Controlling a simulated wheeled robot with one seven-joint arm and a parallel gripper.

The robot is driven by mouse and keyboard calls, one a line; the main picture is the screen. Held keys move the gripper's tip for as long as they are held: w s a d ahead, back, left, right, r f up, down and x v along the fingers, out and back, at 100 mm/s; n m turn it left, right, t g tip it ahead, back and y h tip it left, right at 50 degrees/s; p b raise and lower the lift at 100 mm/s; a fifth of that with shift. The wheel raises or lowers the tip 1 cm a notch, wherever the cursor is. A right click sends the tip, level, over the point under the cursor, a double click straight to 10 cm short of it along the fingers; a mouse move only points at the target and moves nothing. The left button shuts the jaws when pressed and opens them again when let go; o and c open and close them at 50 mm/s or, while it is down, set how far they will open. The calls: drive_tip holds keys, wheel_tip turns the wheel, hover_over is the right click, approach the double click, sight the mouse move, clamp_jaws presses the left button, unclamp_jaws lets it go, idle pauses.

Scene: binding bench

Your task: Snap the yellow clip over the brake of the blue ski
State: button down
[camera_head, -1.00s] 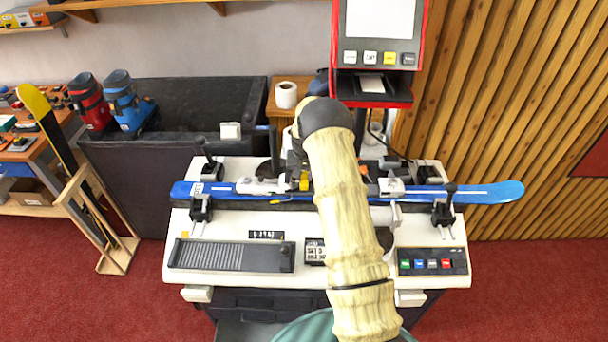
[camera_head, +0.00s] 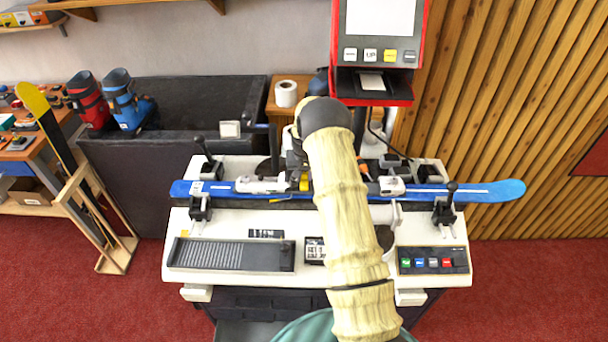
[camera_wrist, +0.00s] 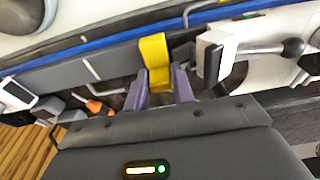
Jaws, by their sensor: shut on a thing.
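The blue ski (camera_head: 475,192) lies level across the white bench, held between two black clamps; its blue edge also shows in the wrist view (camera_wrist: 125,38). The yellow clip (camera_wrist: 154,55) is between the purple-grey fingertips of my gripper (camera_wrist: 166,84), which is shut on it. In the wrist view the clip stands up beside the ski's dark side. In the head view the clip (camera_head: 304,182) shows as a small yellow patch by the binding, left of my arm. My arm hides the middle of the ski and most of the gripper. I cannot tell whether the clip touches the brake.
A clamp with a black-knobbed lever (camera_wrist: 292,47) stands close to the right of my gripper in the wrist view. A red-framed screen post (camera_head: 374,85) rises behind the bench. A button panel (camera_head: 432,261) and a ribbed black pad (camera_head: 230,255) lie in front of the ski.

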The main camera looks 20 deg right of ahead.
drive_tip(key=shift+f+b, duration=0.45)
drive_tip(key=shift+f, duration=0.25)
drive_tip(key=shift+s, duration=0.1)
drive_tip(key=c, duration=1.1)
unclamp_jaws()
drive_tip(key=shift+a, duration=0.2)
drive_tip(key=shift+c, duration=0.3)
